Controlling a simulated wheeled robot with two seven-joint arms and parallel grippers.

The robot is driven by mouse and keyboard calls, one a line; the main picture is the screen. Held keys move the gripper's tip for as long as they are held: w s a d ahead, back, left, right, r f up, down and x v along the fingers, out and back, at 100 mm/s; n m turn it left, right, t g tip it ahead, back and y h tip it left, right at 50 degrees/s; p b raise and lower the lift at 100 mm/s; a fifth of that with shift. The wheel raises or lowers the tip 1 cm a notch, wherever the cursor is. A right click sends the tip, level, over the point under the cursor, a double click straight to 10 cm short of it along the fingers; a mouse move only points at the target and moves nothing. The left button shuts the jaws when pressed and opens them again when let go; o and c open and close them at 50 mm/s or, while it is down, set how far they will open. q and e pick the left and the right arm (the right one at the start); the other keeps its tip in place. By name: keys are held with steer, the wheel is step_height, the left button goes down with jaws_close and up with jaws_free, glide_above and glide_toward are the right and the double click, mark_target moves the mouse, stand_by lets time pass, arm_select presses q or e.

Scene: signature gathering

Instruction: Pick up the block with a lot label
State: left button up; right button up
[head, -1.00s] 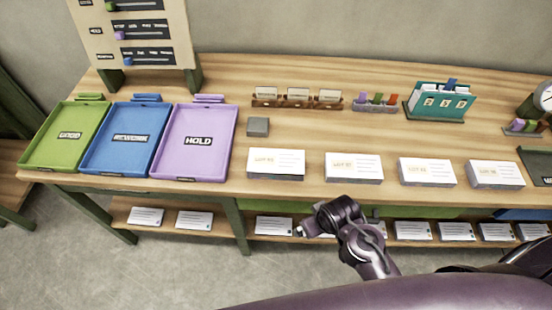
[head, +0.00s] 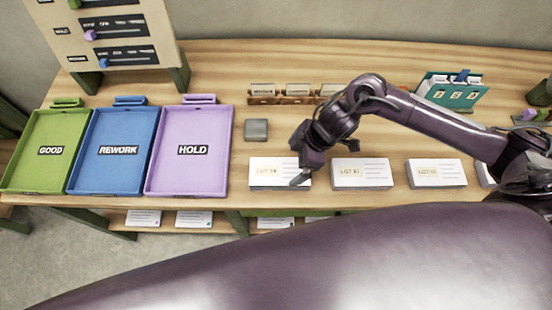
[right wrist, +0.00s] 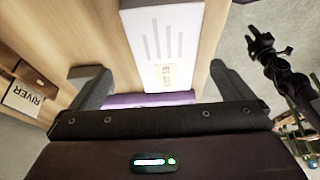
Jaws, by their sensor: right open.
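White blocks with lot labels stand in a row along the front of the table: the leftmost (head: 268,181), a second (head: 362,173) and a third (head: 437,172), with a fourth partly hidden by my arm. My right gripper (head: 299,170) is open at the right end of the leftmost block. In the right wrist view a white labelled block (right wrist: 162,45) lies between and beyond the spread fingers (right wrist: 155,72), with no grip on it. A dark jointed arm, seemingly my left, shows at the right of that view; its jaws are too small to read.
Green (head: 18,185), blue (head: 80,185) and purple (head: 160,186) trays labelled GOOD, REWORK and HOLD stand at the left. A grey block (head: 256,130) lies behind the leftmost white block. Card holders (head: 262,97) and a teal rack (head: 436,98) stand behind.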

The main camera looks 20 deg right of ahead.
mark_target(282, 171)
steer(key=shift+s+f, duration=0.25)
steer(key=shift+a+f+p, duration=0.35)
steer(key=shift+a+f, duration=0.5)
steer(key=shift+f, duration=0.2)
steer(key=x, duration=0.4)
steer(key=shift+w+a+p, duration=0.1)
steer(key=shift+w+p, duration=0.1)
steer(key=shift+p, duration=0.15)
arm_select(q)
steer(key=shift+s+a+r, duration=0.1)
steer(key=shift+s+r, duration=0.6)
steer(key=shift+s, duration=0.2)
arm_select(e)
steer(key=c, duration=1.3)
steer(key=shift+o, duration=0.2)
